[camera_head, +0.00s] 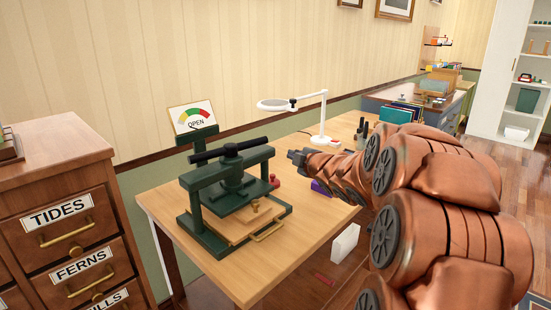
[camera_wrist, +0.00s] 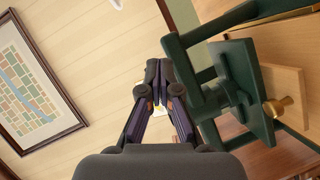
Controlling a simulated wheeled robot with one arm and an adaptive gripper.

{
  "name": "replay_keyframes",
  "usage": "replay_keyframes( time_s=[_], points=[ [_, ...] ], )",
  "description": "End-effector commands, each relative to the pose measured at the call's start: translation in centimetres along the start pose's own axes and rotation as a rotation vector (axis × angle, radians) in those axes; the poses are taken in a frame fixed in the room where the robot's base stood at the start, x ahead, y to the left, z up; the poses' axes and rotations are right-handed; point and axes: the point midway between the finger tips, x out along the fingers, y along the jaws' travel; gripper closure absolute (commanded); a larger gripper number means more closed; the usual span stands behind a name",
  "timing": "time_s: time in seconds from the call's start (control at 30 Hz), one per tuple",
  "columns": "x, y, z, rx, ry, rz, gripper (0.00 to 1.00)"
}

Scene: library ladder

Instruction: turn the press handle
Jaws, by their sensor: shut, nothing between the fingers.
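The dark green book press (camera_head: 188,188) stands on the light wooden table. Its press handle (camera_head: 228,150) is a black bar with thick ends lying across the top of the frame. Behind it, a gauge card (camera_head: 192,117) reads OPEN, with its needle toward the green part. My gripper (camera_head: 297,157) is to the right of the press, apart from the handle, at about its height. In the wrist view, my gripper (camera_wrist: 158,75) has its fingers together and empty. The press frame (camera_wrist: 200,38) and its green plate (camera_wrist: 243,85) show tilted at the right; the handle is not clear there.
A wooden board with a brass pull (camera_head: 268,230) sits at the press base. A white lamp (camera_head: 322,120) and small dark items stand behind my arm. A drawer cabinet (camera_head: 60,190) is at the left. A picture frame (camera_wrist: 38,75) hangs on the wall.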

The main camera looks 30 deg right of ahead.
Motion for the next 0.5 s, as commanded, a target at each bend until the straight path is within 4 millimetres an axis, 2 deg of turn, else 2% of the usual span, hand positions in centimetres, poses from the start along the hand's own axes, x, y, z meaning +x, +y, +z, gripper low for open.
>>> replay_keyframes(
  time_s=[0.03,0.17,0.5],
  points=[
    [0.4,-0.6,1.3,-0.039,0.042,0.032,1.0],
    [0.3,-0.6,2.4,-0.153,0.186,0.118,1.0],
    [-3.3,-1.7,4.0,-0.338,0.456,0.29,1.0]
  ],
)
